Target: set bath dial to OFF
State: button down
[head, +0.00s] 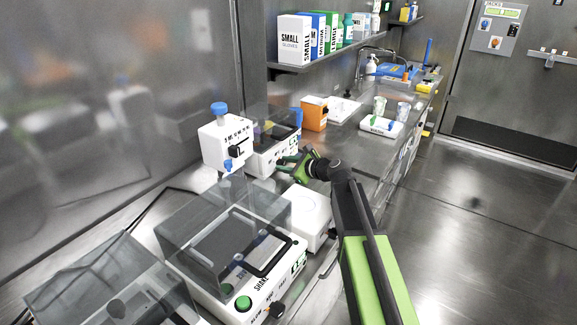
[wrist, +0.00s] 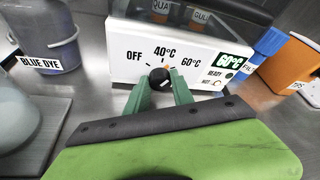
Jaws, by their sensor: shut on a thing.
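The water bath (wrist: 125,66) has a white front panel with a black dial (wrist: 159,79) marked OFF, 40°C and 60°C. An orange mark on the dial's upper rim sits just right of the top, nearest the 40°C label. The green display (wrist: 233,62) reads 60°C. My gripper (wrist: 161,88) is shut on the dial, one green finger on each side of it. The lower part of the dial is hidden. In the head view my gripper (head: 290,162) is at the front of the bath (head: 262,162), where the dial is hard to make out.
A grey BLUE DYE container (wrist: 45,40) stands left of the bath. A blue-capped bottle (wrist: 268,42) and an orange box (wrist: 292,62) stand to its right. A shaker (head: 228,300) and a white device (head: 309,214) sit nearer on the bench. The floor at right is clear.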

jog(key=shift+s+a, duration=0.1)
jog(key=shift+a, duration=0.15)
jog(key=c, duration=1.1)
grip_release()
jog(key=shift+d+r, duration=0.1)
jog(key=shift+d, duration=0.1)
jog(key=p+v, duration=0.6)
jog(key=v, duration=1.1)
